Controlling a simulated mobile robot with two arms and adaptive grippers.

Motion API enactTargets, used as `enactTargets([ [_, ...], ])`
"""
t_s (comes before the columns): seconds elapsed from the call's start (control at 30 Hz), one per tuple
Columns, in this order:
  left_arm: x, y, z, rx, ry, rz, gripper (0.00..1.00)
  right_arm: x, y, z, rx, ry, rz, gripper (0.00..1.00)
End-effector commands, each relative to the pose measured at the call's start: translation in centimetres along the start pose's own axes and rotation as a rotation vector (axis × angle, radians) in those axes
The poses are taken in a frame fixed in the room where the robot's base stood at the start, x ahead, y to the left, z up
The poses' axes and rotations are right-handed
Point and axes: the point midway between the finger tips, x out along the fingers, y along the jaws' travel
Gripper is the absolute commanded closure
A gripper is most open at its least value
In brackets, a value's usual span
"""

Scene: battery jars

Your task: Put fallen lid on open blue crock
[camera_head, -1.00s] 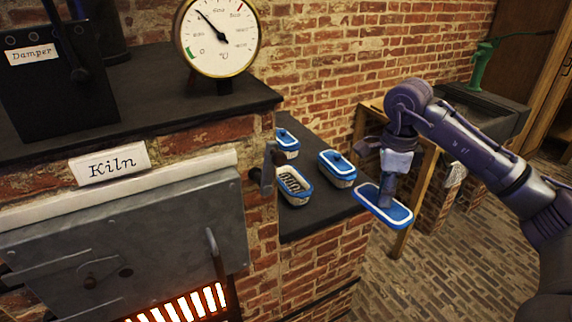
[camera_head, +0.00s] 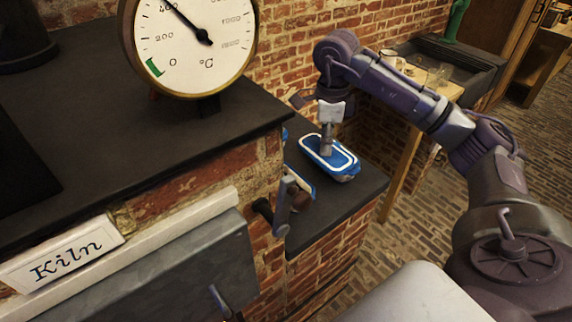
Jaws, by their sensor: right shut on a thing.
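My right gripper (camera_head: 327,146) is shut on the blue lid with a white border (camera_head: 343,156), gripping it near its middle. The lid is over the dark shelf beside the kiln. A blue-and-white crock (camera_head: 346,179) shows just below the lid and is mostly hidden by it; I cannot tell whether they touch. Another blue-and-white crock (camera_head: 300,181), the open one, is to the left, largely hidden behind the kiln's corner and handle. A sliver of a third blue crock (camera_head: 285,133) shows further back. My left gripper is not in view.
The kiln's dark top (camera_head: 130,140) with a large round gauge (camera_head: 190,40) fills the left. A metal handle (camera_head: 284,205) juts out in front of the shelf. The shelf (camera_head: 330,215) has free room at its front. A wooden table (camera_head: 410,120) stands behind my right arm.

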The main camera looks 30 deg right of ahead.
Motion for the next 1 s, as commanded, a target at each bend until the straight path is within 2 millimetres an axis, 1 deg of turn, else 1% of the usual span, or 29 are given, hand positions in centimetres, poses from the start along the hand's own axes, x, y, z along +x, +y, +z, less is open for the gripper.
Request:
enactTargets([
  [0.03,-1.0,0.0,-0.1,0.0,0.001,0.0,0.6,0.3,0.2,1.4,-0.006,-0.002,0.005,1.0],
  [0.2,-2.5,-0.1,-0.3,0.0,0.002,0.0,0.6,2.5,0.5,5.2,-0.003,-0.002,0.005,1.0],
  [0.3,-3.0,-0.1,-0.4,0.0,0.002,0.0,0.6,3.6,0.6,6.9,-0.002,-0.002,0.003,1.0],
  [0.4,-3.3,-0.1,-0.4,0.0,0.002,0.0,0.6,4.4,0.6,7.8,-0.001,-0.002,0.001,1.0],
  [0.53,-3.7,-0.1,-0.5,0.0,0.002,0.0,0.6,5.2,0.6,8.2,0.0,0.0,0.002,1.0],
  [0.7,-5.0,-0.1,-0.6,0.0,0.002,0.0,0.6,7.6,0.6,8.1,0.001,0.002,0.003,1.0],
  [0.8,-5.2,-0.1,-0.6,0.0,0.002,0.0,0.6,8.6,0.6,8.2,0.0,-0.001,0.001,1.0],
  [1.0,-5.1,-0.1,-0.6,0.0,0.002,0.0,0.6,8.8,0.5,8.2,-0.001,-0.001,-0.001,1.0],
])
